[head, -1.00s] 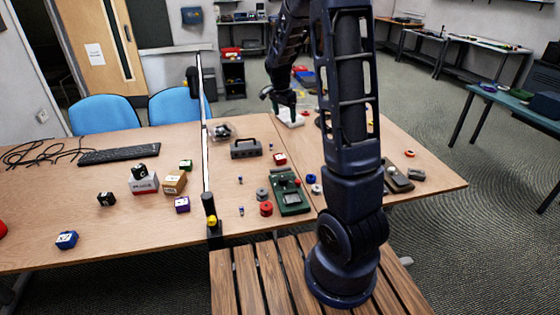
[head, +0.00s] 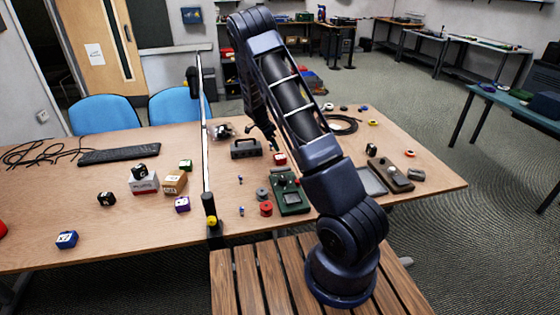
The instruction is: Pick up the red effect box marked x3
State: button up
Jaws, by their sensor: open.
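A small red box with a white top (head: 281,159) sits on the wooden table, right of a grey handled case; its marking is too small to read. My gripper (head: 271,143) is open and hangs just above and slightly left of this box in the picture, pointing down. I cannot tell the exact gap between the fingers and the box. My arm hides part of the table to the right of it.
Close by are the grey case (head: 246,149), a green device (head: 290,192), red reels (head: 266,209) and a cable coil (head: 343,124). A thin upright divider (head: 204,140) stands left of them. Several small boxes and a keyboard (head: 120,156) lie beyond it.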

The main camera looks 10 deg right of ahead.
aim_at(280, 156)
jog(key=x, duration=1)
jog(key=shift+f, duration=0.45)
jog(key=c, duration=1.1)
jog(key=shift+c, duration=0.2)
